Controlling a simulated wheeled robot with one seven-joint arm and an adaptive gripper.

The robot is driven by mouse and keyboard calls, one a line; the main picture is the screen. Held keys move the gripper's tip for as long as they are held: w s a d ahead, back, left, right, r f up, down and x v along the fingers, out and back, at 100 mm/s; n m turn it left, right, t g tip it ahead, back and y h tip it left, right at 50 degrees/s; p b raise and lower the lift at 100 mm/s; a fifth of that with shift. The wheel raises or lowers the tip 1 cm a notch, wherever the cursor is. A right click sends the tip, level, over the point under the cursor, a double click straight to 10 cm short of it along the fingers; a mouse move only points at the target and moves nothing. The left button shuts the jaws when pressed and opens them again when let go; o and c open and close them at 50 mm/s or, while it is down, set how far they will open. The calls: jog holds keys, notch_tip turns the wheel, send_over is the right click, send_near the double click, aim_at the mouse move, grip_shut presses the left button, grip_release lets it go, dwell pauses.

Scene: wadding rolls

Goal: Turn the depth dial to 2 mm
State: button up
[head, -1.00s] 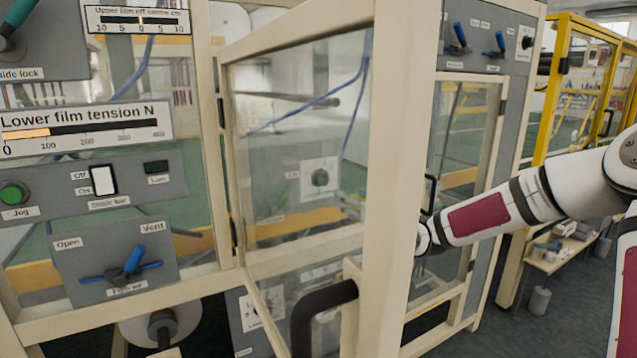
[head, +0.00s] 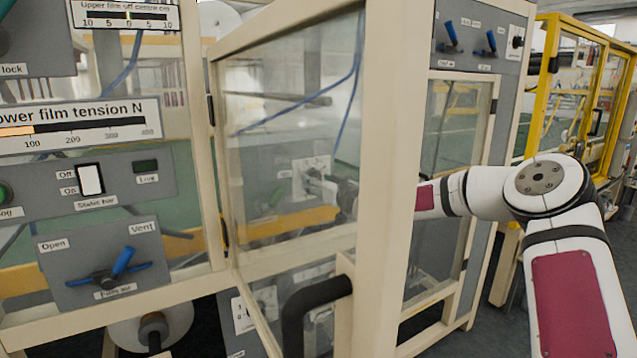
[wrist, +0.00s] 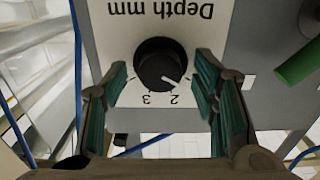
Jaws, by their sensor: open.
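The black round depth dial (wrist: 158,62) sits on a white plate (wrist: 112,42) marked "Depth mm", upside down in the wrist view. The numerals 2 and 3 show below the dial. A white pointer mark on its lower right edge points toward the 2. My gripper (wrist: 162,84) is open, with one green-padded finger on each side of the dial; whether they touch it I cannot tell. In the head view my gripper (head: 318,183) shows through the door glass, in front of the white plate (head: 308,163), and mostly hides the dial.
An open glazed door (head: 386,150) with a black handle (head: 310,305) stands between the head camera and my gripper. A green knob (wrist: 298,66) is right of the dial in the wrist view. A blue lever (head: 122,261) is on the lower left panel.

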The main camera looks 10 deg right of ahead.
jog(key=c, duration=1.2)
jog(key=shift+o, duration=0.2)
jog(key=shift+m, duration=0.4)
jog(key=shift+m+b, duration=0.85)
jog(key=shift+m, duration=2.65)
jog(key=o, duration=1.2)
jog(key=shift+c, duration=0.2)
